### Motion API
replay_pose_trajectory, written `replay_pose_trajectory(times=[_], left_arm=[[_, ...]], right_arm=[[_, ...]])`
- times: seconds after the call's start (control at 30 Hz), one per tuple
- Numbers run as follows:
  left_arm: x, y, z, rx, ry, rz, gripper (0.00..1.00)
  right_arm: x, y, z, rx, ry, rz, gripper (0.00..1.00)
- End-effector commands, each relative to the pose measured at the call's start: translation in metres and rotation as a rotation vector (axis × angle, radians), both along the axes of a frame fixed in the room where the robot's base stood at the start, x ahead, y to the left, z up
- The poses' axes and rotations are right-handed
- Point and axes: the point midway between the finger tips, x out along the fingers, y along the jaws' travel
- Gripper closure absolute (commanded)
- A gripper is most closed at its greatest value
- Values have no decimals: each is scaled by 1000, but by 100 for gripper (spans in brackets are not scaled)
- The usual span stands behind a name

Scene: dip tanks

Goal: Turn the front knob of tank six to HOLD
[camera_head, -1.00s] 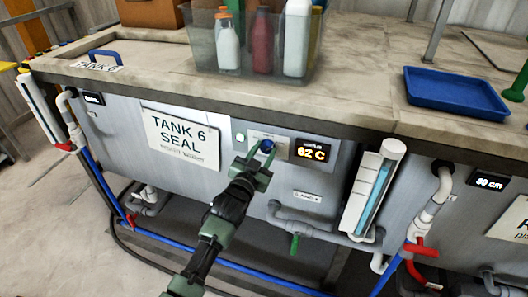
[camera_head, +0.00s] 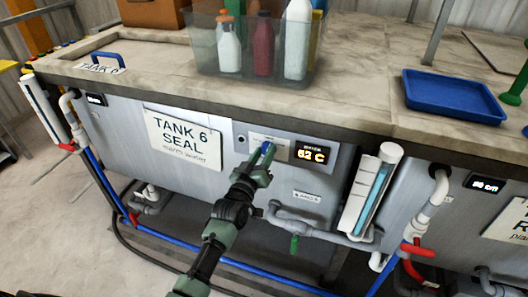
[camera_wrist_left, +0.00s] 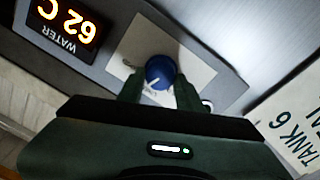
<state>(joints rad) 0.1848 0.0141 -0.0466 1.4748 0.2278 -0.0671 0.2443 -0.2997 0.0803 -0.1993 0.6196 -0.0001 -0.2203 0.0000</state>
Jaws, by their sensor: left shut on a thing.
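The blue front knob (camera_head: 267,147) sits on the pale control plate of tank six, beside the "TANK 6 SEAL" sign (camera_head: 183,137). My left gripper (camera_head: 262,163) is shut on the knob, with a green finger on each side. The wrist view shows the knob (camera_wrist_left: 160,72) close up, with a white pointer line toward the lower left of that picture. The position labels around the knob are too small or hidden to read. The display (camera_head: 310,152) reads 62 C, and the wrist view shows "WATER" on it (camera_wrist_left: 68,22). My right gripper is not in view.
On the counter above stand a clear bin (camera_head: 252,75) with several bottles and a blue tray (camera_head: 455,96). A sight tube (camera_head: 370,190), grey pipes and a red-handled valve (camera_head: 418,249) stick out right of the control plate.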

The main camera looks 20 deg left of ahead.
Motion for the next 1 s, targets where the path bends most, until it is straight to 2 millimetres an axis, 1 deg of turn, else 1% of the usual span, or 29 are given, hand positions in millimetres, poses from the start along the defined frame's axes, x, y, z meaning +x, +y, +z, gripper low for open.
replay_pose_trajectory(times=[0.4, 1.0], left_arm=[[0, 1, -4, -398, 19, 0, 100], [0, 1, -7, -967, 37, 0, 100]], right_arm=[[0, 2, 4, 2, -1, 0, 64], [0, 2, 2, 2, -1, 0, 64]])
